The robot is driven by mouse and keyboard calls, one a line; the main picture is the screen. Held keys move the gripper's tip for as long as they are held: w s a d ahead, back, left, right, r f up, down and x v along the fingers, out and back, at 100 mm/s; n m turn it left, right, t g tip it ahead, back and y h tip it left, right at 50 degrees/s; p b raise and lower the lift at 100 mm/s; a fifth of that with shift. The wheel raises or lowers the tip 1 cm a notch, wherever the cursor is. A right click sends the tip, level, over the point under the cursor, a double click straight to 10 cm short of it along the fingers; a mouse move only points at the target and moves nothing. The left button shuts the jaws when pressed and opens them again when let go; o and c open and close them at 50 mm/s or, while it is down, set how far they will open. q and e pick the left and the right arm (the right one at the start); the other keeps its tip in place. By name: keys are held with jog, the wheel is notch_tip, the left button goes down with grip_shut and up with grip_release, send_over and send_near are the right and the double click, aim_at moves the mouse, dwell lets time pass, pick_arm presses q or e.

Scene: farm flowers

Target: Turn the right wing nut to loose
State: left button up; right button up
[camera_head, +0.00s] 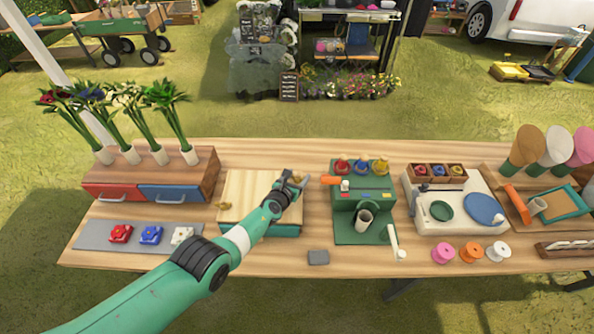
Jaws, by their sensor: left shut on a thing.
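A flower press with a pale wooden top plate (246,190) and a teal base (284,230) stands on the table, left of centre. A brass-coloured wing nut (223,206) shows on its left side. My left gripper (295,181) is at the press's right edge, shut on the right wing nut. The right wing nut (297,179) is mostly hidden by the fingers, so its angle cannot be told. My left arm crosses in front of the press and hides part of its right side. My right gripper is out of view.
A green machine (346,215) with an orange handle (330,181) stands close to the right of my left gripper. A wooden drawer unit (211,170) stands to the left. A small grey block (318,257) lies in front.

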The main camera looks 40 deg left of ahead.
pick_arm(q)
jog(key=n+y+b, duration=0.1)
jog(key=n+g+y+b, duration=0.1)
jog(key=n+y+b, duration=0.1)
jog(key=shift+w+f, duration=0.1)
jog(key=shift+f, duration=0.1)
jog(key=shift+r+n+g+y+b, duration=0.15)
jog(key=shift+n+g+y+b, duration=0.55)
jog(key=shift+y+b, duration=0.15)
jog(key=o, duration=1.4)
jog(key=shift+c, duration=0.2)
